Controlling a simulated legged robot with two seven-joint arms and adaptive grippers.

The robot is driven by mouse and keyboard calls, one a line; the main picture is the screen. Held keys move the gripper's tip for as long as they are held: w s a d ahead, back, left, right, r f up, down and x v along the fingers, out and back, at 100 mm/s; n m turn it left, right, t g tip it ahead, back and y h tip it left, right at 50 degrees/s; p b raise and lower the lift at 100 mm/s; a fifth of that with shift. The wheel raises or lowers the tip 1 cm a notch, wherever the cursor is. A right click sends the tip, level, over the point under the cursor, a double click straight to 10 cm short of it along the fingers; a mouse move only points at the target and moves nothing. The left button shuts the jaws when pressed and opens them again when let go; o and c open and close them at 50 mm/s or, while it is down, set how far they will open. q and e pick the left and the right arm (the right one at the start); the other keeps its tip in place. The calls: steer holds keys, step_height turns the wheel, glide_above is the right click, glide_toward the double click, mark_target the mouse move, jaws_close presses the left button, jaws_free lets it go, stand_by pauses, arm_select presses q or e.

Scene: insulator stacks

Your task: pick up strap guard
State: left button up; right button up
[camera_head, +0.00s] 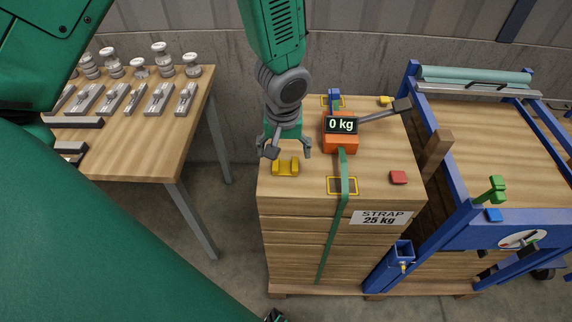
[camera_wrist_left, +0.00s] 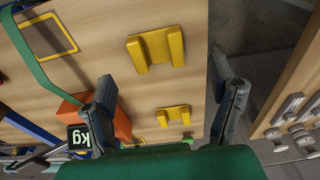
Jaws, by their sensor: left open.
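A yellow strap guard (camera_head: 285,166), a small channel-shaped piece with raised ends, lies on the near left part of the strapped wooden crate top (camera_head: 300,190). It also shows in the left wrist view (camera_wrist_left: 156,50). A second, similar yellow piece (camera_wrist_left: 173,115) lies farther back in the left wrist view; the arm hides it in the head view. My left gripper (camera_head: 287,151) points down, open and empty, just behind the near guard. In the left wrist view, its fingers (camera_wrist_left: 168,82) are spread wide, with both yellow pieces between their lines.
An orange tensioner (camera_head: 340,143) reading 0 kg sits on the green strap (camera_head: 344,200). A blue frame (camera_head: 440,165) stands at the right. A table (camera_head: 150,130) with metal parts stands at the left, across a gap.

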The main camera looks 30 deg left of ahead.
mark_target(286, 166)
arm_select(q)
steer(key=f, duration=0.4)
steer(key=shift+w+f, duration=0.2)
steer(key=shift+f, duration=0.2)
steer(key=c, duration=1.1)
steer(key=shift+o, duration=0.2)
steer(key=shift+r, duration=0.15)
